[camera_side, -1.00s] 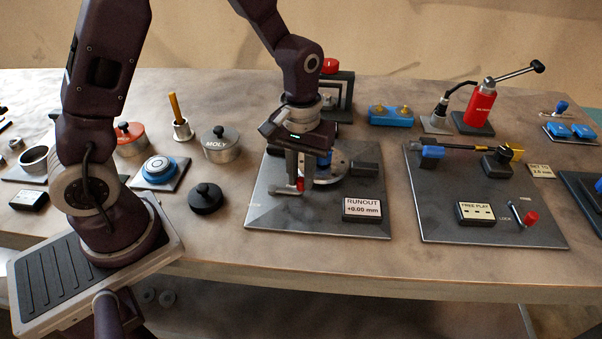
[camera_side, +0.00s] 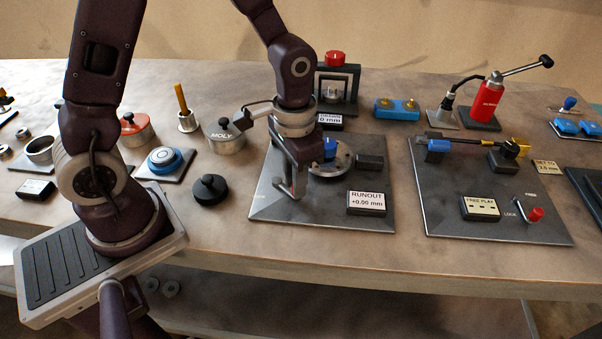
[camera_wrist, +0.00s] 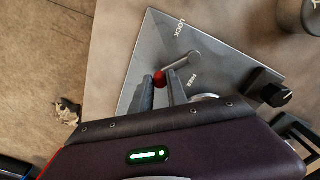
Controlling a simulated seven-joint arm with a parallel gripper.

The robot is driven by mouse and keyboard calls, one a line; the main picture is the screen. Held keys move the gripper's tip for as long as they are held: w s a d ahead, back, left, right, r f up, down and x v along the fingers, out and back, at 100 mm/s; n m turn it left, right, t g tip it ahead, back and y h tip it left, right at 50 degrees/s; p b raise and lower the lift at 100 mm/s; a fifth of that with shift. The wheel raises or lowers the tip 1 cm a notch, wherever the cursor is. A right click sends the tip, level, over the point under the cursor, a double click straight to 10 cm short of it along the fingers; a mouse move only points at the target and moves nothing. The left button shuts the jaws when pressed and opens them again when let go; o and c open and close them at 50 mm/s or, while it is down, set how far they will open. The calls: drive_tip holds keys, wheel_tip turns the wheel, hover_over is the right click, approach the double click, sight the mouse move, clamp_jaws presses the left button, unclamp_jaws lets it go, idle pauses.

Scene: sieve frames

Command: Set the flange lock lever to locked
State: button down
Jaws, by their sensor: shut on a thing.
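The flange lock lever shows in the wrist view as a short grey arm (camera_wrist: 180,66) with a red knob (camera_wrist: 160,78). It lies between the LOCK label (camera_wrist: 185,27) and the FREE label (camera_wrist: 194,81), pointing out toward the plate's edge. My gripper (camera_wrist: 160,83) is shut on the red knob, one finger on each side. In the side view my gripper (camera_side: 288,190) is low over the left part of the dark flange plate (camera_side: 320,212), and the knob is hidden behind it. The round metal flange (camera_side: 330,167) is just right of my fingers.
The RUNOUT display (camera_side: 367,203) reads +0.00 mm at the plate's front right. A dark block (camera_side: 369,162) stands behind it. A black-knobbed lid (camera_side: 209,190) and the MOLY pot (camera_side: 226,136) are left of the plate. A second plate (camera_side: 440,205) with a red-knobbed lever (camera_side: 535,214) is right.

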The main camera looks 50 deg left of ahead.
drive_tip(key=s+m, duration=0.1)
drive_tip(key=m, duration=0.1)
drive_tip(key=s+m, duration=0.1)
drive_tip(key=m, duration=0.1)
drive_tip(key=shift+s+a, duration=0.2)
drive_tip(key=shift+s+a+m, duration=0.2)
drive_tip(key=shift+s+m, duration=0.15)
drive_tip(key=shift+m, duration=0.5)
drive_tip(key=shift+s+a+m, duration=0.2)
drive_tip(key=shift+s+m, duration=0.1)
drive_tip(key=shift+m, duration=0.5)
drive_tip(key=shift+s+a+m, duration=0.2)
drive_tip(key=shift+s+m, duration=0.15)
drive_tip(key=shift+m, duration=0.5)
drive_tip(key=c, duration=1.3)
unclamp_jaws()
wheel_tip(320, 180, up, 7)
drive_tip(key=shift+s+r, duration=0.1)
drive_tip(key=shift+r, duration=0.05)
